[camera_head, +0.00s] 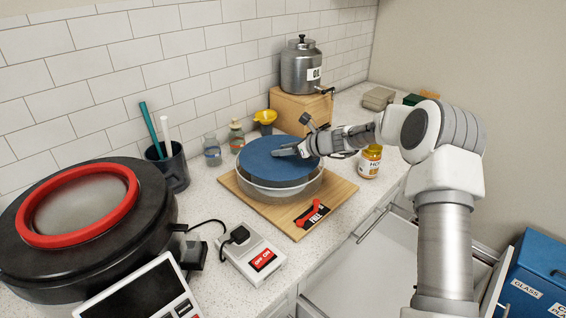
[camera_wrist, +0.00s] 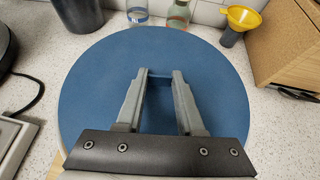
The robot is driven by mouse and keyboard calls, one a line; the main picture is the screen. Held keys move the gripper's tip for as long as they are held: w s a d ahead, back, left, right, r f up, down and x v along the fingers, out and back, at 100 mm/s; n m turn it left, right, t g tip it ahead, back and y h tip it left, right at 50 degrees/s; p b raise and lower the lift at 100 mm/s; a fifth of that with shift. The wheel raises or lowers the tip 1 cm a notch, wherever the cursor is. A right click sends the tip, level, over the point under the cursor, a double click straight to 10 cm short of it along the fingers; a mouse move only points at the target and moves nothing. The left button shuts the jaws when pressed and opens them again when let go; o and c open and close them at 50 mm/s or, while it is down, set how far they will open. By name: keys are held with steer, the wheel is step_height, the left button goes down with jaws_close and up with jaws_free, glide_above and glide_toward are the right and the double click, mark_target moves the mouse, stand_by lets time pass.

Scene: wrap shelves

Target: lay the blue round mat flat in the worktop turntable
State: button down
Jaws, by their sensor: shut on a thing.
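The blue round mat (camera_head: 265,162) is at the top of the round, pale-rimmed turntable (camera_head: 283,191) on the worktop. It covers most of the turntable's inside. The pale rim shows below its front edge; I cannot tell whether the mat touches it. My gripper (camera_head: 284,153) reaches in from the right and is shut on the mat. In the wrist view, the mat (camera_wrist: 95,100) fills the middle, with both fingers of my gripper (camera_wrist: 160,76) over it and a narrow blue strip between the tips.
A wooden board (camera_head: 335,193) lies under the turntable, with a red-handled tool (camera_head: 308,214) on it. A honey jar (camera_head: 370,161) stands right, near my arm. Bottles (camera_head: 212,150), a yellow funnel (camera_head: 265,117) and a wooden box (camera_head: 300,108) stand behind. A switch box (camera_head: 250,252) is in front.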

mark_target(289, 160)
step_height(289, 160, down, 4)
stand_by(0.4)
steer(key=shift+f+b, duration=0.5)
steer(key=shift+b, duration=0.05)
steer(key=shift+f, duration=0.1)
steer(key=c, duration=0.5)
jaws_free()
